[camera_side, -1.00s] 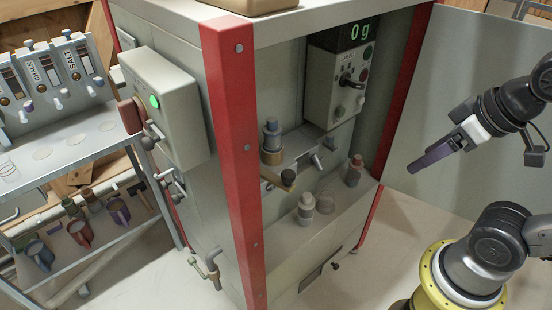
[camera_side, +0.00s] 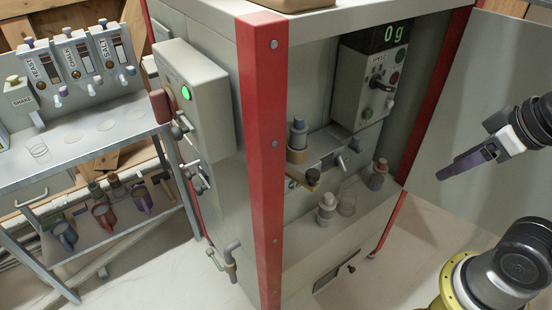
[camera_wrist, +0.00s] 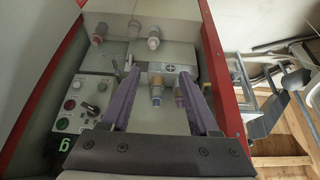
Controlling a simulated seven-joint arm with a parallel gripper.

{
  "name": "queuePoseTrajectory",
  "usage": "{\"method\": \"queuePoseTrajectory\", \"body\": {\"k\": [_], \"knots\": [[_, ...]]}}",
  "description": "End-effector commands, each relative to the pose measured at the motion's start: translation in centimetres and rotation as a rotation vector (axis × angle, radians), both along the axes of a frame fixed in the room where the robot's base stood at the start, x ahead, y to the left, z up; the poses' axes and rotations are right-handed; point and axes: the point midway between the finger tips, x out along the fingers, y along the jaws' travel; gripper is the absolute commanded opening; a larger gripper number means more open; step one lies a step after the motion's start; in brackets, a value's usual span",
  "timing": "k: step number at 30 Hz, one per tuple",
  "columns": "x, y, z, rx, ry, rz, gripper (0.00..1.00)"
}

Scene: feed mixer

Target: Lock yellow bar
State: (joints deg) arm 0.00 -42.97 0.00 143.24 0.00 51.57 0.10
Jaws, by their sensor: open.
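A control panel (camera_side: 362,90) with knobs and a display reading "0 g" stands at the recess's upper right. Red posts (camera_side: 262,160) edge the machine. Several bottle-like fittings (camera_side: 326,208) stand on the ledge. A rack with dispensers (camera_side: 75,60) and mugs is at left.

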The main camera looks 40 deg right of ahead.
Motion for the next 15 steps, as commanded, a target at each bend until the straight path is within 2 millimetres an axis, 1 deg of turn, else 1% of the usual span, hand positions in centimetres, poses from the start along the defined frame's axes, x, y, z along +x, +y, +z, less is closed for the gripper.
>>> {"method": "queuePoseTrajectory", "body": {"k": [1,2,6,8,9,11,14,15], "knots": [[0.0,0.0,0.0,0.004,0.000,-0.008,0.50],[0.0,0.0,0.0,0.008,0.001,-0.016,0.45],[-0.4,-0.3,0.0,0.041,0.021,-0.112,0.20],[-0.3,-0.9,0.8,0.050,0.019,-0.182,0.09],[-0.1,-1.4,1.5,0.052,0.021,-0.237,0.02],[0.6,-1.9,2.4,0.051,0.037,-0.309,0.00],[2.6,-2.1,4.0,0.026,0.070,-0.391,0.00],[3.7,-1.9,4.6,0.009,0.082,-0.416,0.00]]}}
